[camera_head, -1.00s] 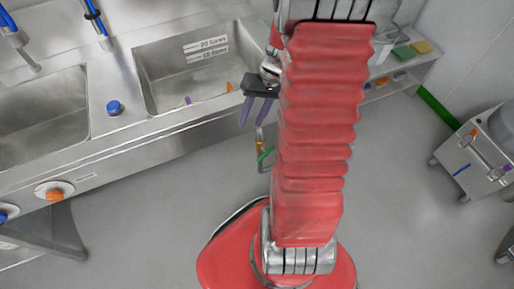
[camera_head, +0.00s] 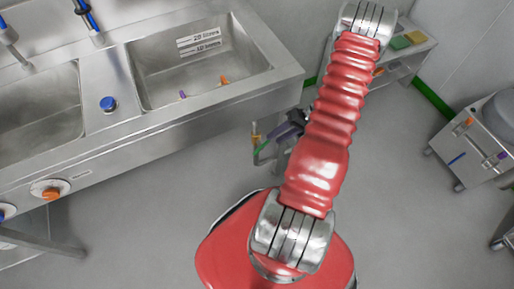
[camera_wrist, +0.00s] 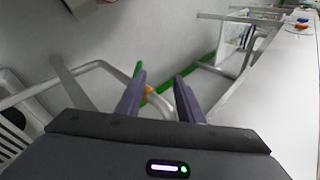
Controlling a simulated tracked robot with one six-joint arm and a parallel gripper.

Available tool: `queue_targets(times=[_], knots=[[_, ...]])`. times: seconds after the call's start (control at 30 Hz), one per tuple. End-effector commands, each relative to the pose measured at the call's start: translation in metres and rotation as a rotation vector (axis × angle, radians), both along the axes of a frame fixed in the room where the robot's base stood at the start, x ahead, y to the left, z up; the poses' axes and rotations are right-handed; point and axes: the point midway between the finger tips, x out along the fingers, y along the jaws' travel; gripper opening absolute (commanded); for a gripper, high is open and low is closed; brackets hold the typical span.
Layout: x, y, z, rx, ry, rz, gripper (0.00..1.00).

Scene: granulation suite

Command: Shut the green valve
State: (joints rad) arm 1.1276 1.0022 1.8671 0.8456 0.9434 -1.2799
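The green valve (camera_head: 262,147) has a green lever and a yellow-orange body on a pipe below the sink's right end. In the wrist view its green lever (camera_wrist: 138,69) shows just beyond the left fingertip, partly hidden by that finger. My gripper (camera_head: 276,137) has purple fingers and is close to the valve, just to its right in the head view. In the wrist view my gripper (camera_wrist: 158,82) is open, with nothing clearly held between the fingers. Whether a finger touches the lever I cannot tell.
The steel sink unit (camera_head: 150,125) runs along the left, with a blue knob (camera_head: 108,104) on top and an orange knob (camera_head: 52,194) in front. A shelf (camera_head: 418,50) with sponges stands at the back. A wheeled steel cart (camera_head: 470,150) is at right. Floor between is clear.

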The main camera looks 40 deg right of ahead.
Motion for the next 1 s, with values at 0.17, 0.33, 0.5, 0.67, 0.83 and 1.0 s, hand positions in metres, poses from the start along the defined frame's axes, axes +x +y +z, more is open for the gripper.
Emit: queue_targets(times=[0.17,0.33,0.5,0.67,0.83,1.0], knots=[[0.002,-0.020,-0.038,-0.056,-0.156,0.013,0.34],[0.004,-0.032,-0.056,-0.104,-0.238,0.024,0.34],[0.005,-0.034,-0.059,-0.117,-0.256,0.029,0.34],[0.005,-0.034,-0.059,-0.116,-0.255,0.029,0.34],[0.006,-0.032,-0.061,-0.116,-0.254,0.029,0.34],[0.014,-0.024,-0.070,-0.113,-0.253,0.029,0.34]])
